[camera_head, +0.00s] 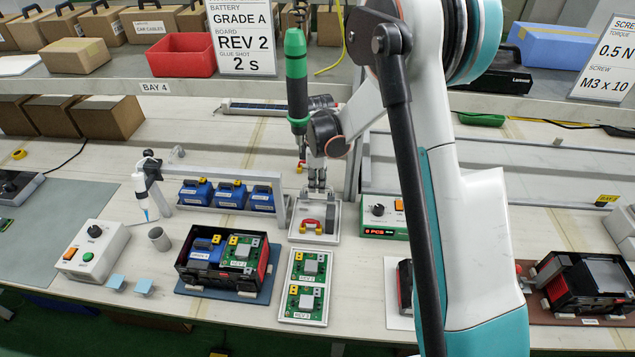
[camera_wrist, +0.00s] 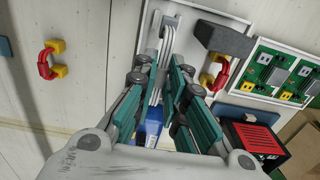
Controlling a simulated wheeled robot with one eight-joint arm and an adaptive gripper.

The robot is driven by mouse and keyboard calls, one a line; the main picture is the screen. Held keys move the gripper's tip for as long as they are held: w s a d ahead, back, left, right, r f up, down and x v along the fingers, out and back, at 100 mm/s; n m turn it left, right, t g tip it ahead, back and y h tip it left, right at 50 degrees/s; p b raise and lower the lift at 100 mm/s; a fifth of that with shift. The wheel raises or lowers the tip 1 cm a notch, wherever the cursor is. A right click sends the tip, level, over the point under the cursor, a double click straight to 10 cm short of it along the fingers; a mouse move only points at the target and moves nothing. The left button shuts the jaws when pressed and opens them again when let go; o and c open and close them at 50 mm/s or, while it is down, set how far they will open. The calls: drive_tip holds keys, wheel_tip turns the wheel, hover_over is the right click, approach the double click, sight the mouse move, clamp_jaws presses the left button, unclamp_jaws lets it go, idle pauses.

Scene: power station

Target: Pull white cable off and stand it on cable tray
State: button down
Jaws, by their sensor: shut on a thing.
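My gripper (camera_wrist: 161,66) is shut on a pale white-grey piece (camera_wrist: 168,30), which looks like the white cable. It rises between the fingers over the cable tray (camera_wrist: 236,18), and I cannot tell whether it touches the tray. In the head view my gripper (camera_head: 317,187) points down at the tray's far end, and its fingers mostly hide the cable. The white tray (camera_head: 296,236) also holds a red cable with yellow ends (camera_head: 311,226). A dark grey block (camera_wrist: 225,40) sits at the tray in the wrist view.
Another red cable with yellow plugs (camera_wrist: 46,62) lies on the table beyond the tray. Blue batteries (camera_head: 230,194) stand in a rack to the left. Green boards (camera_head: 306,297) and a black-red housing (camera_head: 190,275) are in front. A green screwdriver (camera_head: 296,75) hangs above.

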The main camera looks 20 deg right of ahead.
drive_tip(key=shift+f+b, duration=1)
drive_tip(key=shift+f, duration=0.4)
drive_tip(key=shift+f+b, duration=0.5)
drive_tip(key=shift+f, duration=0.15)
idle(0.5)
drive_tip(key=c, duration=1.6)
unclamp_jaws()
drive_tip(key=shift+o, duration=0.2)
wheel_tip(320, 180, up, 12)
drive_tip(key=shift+r, duration=0.1)
